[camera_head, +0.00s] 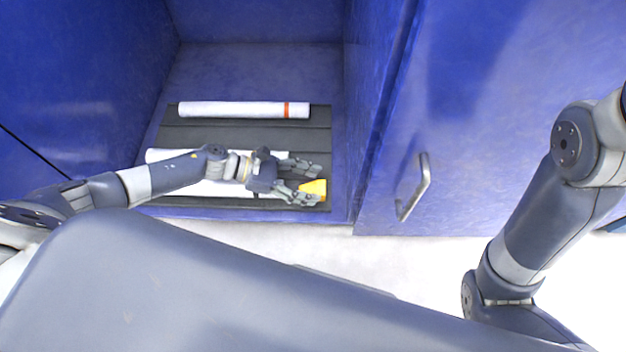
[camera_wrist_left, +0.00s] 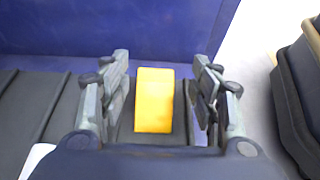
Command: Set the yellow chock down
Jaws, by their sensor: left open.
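The yellow chock (camera_head: 315,188) sits on the dark ribbed mat (camera_head: 230,135) inside the blue cabinet, near the mat's right end. My left gripper (camera_head: 305,182) reaches in from the left over the front part of the mat, its fingers around the chock. In the left wrist view the chock (camera_wrist_left: 154,100) lies between the two open fingers (camera_wrist_left: 162,95), with a gap on each side. A white pipe with a red band (camera_head: 243,109) lies at the back of the mat. Another white pipe (camera_head: 215,187) lies nearer the front, partly hidden under my left arm. My right gripper is out of view.
The blue cabinet walls enclose the mat at the left, back and right. A blue door with a metal handle (camera_head: 414,187) stands to the right. White floor (camera_head: 400,262) shows in front of the cabinet.

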